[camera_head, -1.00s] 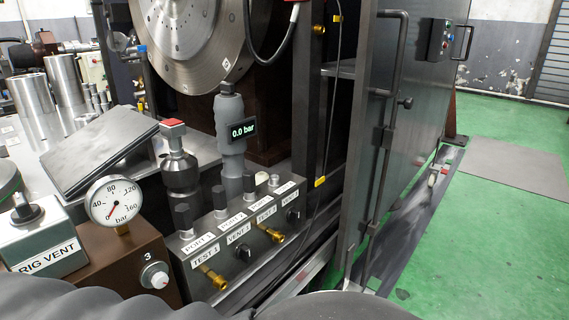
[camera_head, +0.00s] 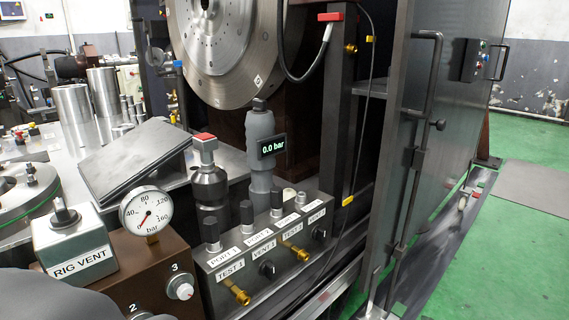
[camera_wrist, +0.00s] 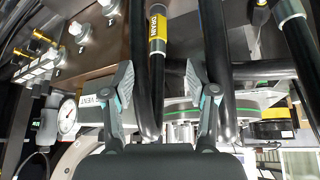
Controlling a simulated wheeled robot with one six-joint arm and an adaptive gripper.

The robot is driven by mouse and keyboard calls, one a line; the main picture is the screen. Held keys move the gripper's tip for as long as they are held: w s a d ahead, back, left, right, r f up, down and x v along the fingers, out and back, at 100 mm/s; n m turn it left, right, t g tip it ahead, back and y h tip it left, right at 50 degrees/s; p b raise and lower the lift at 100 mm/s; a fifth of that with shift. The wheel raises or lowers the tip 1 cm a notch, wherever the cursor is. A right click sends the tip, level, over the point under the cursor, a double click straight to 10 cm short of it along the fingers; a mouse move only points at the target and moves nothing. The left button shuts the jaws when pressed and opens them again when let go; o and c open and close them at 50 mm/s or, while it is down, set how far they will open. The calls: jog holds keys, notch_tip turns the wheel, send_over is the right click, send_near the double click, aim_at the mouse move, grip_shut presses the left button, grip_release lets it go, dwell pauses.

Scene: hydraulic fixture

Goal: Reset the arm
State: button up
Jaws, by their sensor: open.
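My gripper (camera_wrist: 158,78) shows in the wrist view with its two grey fingers spread apart. No object is clasped between them. A black hose with a yellow DRAIN label (camera_wrist: 157,28) shows in the gap between the fingers; I cannot tell how far beyond them it is. In the head view the gripper is not seen; only a dark rounded part of my own arm covers the lower left corner.
The head view shows a port block (camera_head: 262,262) with brass fittings, a grey device reading 0.0 bar (camera_head: 272,148), a pressure gauge (camera_head: 147,211) and a RIG VENT box (camera_head: 75,245). A dark cabinet door (camera_head: 440,120) stands right. Green floor (camera_head: 450,280) beyond is mostly clear.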

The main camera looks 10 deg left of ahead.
notch_tip(320, 180, down, 7)
jog(key=s+d+n+g, duration=0.1)
jog(key=d+n+g, duration=0.1)
jog(key=n, duration=0.4)
jog(key=w+d+f+g+p, duration=0.15)
jog(key=w+d+p, duration=0.25)
jog(key=w+d, duration=1.4)
jog(key=d+r+m+t+p, duration=0.1)
jog(key=d+m, duration=0.2)
jog(key=d, duration=0.8)
jog(key=d+r+m+t+h+p, duration=0.1)
jog(key=d+m, duration=0.3)
jog(key=d, duration=0.8)
jog(key=w+d+r+m+t+h+p, duration=0.1)
jog(key=d+m+p, duration=0.2)
jog(key=d, duration=0.8)
jog(key=shift+d+m, duration=0.35)
jog(key=shift+m, duration=0.35)
